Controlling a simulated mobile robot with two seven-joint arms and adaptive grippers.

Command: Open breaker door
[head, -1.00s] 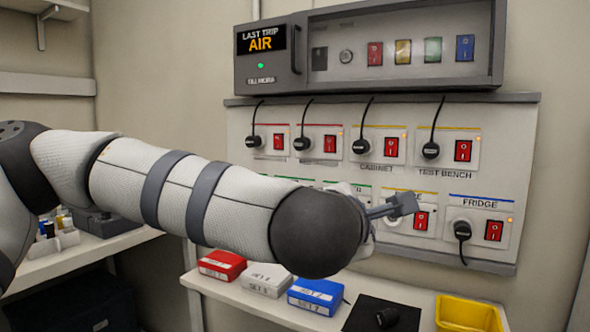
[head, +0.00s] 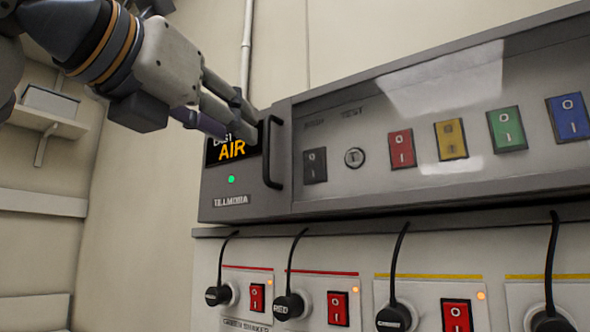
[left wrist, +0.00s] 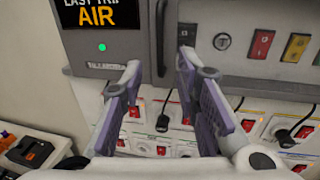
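The breaker box (head: 214,205) is a grey wall unit with a door (head: 430,192) that has a clear window and looks shut. Its dark vertical handle (head: 273,152) is at the door's left edge, right of the "AIR" display (head: 232,148). My left gripper (head: 243,118) is in front of the display's upper part, left of the handle in the head view. In the left wrist view my left gripper (left wrist: 158,64) has its fingers spread and empty, with the handle (left wrist: 161,40) showing between and beyond the tips. Contact is not visible. My right gripper is out of view.
Behind the window are a key switch (head: 354,157) and several coloured rocker switches, such as a red one (head: 401,149). Below, a socket panel (head: 205,255) carries black plugs with cables. A shelf (head: 40,120) is on the left wall.

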